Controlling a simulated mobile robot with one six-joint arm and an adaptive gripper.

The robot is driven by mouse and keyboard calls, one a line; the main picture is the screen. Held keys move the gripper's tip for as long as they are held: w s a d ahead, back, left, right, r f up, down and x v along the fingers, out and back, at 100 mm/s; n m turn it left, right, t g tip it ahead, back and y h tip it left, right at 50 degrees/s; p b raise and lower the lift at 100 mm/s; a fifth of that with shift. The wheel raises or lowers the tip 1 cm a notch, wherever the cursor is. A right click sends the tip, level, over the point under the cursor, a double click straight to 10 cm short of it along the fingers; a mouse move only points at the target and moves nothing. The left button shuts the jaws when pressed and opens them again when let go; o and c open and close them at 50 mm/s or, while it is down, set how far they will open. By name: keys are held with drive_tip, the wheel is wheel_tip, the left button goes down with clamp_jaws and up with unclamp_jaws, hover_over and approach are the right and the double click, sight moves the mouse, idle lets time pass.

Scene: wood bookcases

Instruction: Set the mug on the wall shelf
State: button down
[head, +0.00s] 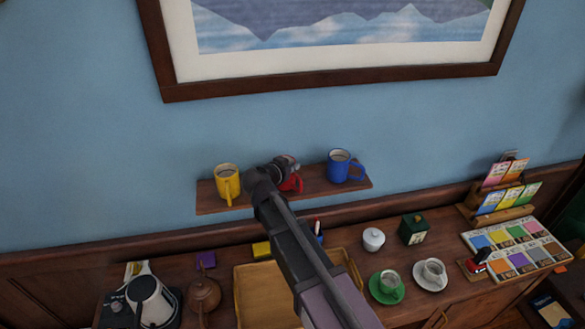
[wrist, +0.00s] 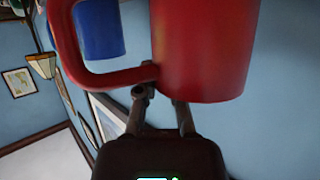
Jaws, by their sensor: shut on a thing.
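The red mug (head: 295,184) is at the middle of the wall shelf (head: 316,185), between a yellow mug (head: 227,183) and a blue mug (head: 340,166). My gripper (head: 279,168) is shut on the red mug and partly hides it in the head view. In the wrist view the red mug (wrist: 203,50) fills the upper middle, its handle to the left, with my gripper's fingers (wrist: 163,97) against it. The blue mug (wrist: 98,28) shows behind the handle. Whether the red mug's base touches the shelf cannot be told.
A large framed picture (head: 340,76) hangs above the shelf. Below, a cabinet top holds a wooden tray (head: 243,290), a kettle (head: 155,300), a green cup and saucer (head: 387,292), a white sugar pot (head: 373,239) and a sample board (head: 515,246). Shelf gaps beside the red mug are narrow.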

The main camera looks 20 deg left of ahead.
drive_tip(key=shift+f, duration=0.15)
drive_tip(key=c, duration=0.8)
unclamp_jaws()
drive_tip(key=shift+o, duration=0.2)
drive_tip(key=shift+r, duration=0.2)
drive_tip(key=p+v, duration=0.4)
drive_tip(key=v, duration=0.8)
drive_tip(key=shift+p, duration=0.3)
drive_tip(key=shift+f, duration=0.1)
